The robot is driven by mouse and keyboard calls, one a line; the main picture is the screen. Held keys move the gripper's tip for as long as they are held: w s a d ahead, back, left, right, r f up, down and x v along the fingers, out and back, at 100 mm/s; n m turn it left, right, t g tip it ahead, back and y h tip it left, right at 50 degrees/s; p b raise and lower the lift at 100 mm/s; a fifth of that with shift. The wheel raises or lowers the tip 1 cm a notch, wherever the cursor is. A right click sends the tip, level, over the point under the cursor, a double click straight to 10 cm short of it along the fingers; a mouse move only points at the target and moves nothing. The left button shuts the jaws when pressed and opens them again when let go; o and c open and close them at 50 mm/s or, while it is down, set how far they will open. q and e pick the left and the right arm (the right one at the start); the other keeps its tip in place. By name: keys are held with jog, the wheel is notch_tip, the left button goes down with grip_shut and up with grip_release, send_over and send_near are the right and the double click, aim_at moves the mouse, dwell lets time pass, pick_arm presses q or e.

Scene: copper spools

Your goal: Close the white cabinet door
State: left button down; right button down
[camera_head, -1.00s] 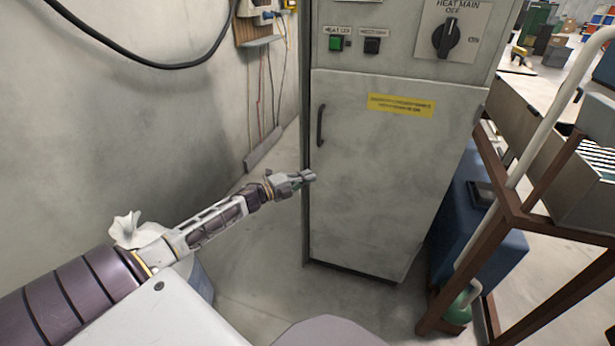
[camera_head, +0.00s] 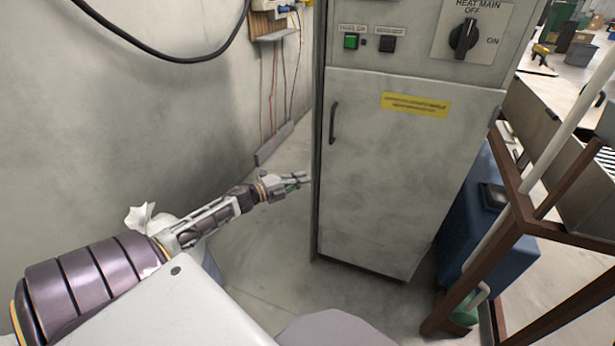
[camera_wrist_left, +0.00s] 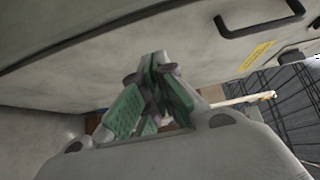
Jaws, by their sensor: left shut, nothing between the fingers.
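The white cabinet door (camera_head: 400,180) fills the front of the grey cabinet below the control panel. It looks flush or nearly flush with the frame; I see no clear gap. Its dark handle (camera_head: 333,122) is at the upper left and also shows at the top right of the left wrist view (camera_wrist_left: 262,20). My left gripper (camera_head: 303,178) is shut and empty, just left of the door's left edge, below handle height. In the left wrist view its green-padded fingers (camera_wrist_left: 158,65) point toward the pale surface; contact cannot be told. My right gripper is not in view.
The control panel (camera_head: 420,30) with a green button and black knob is above the door. A brown metal frame (camera_head: 520,210) and blue box (camera_head: 490,235) stand close on the right. A concrete wall (camera_head: 150,110) is on the left. Some floor is bare before the cabinet.

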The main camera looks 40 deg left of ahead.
pick_arm(q)
jog(key=v, duration=0.3)
jog(key=shift+a+p, duration=0.15)
jog(key=shift+p, duration=0.15)
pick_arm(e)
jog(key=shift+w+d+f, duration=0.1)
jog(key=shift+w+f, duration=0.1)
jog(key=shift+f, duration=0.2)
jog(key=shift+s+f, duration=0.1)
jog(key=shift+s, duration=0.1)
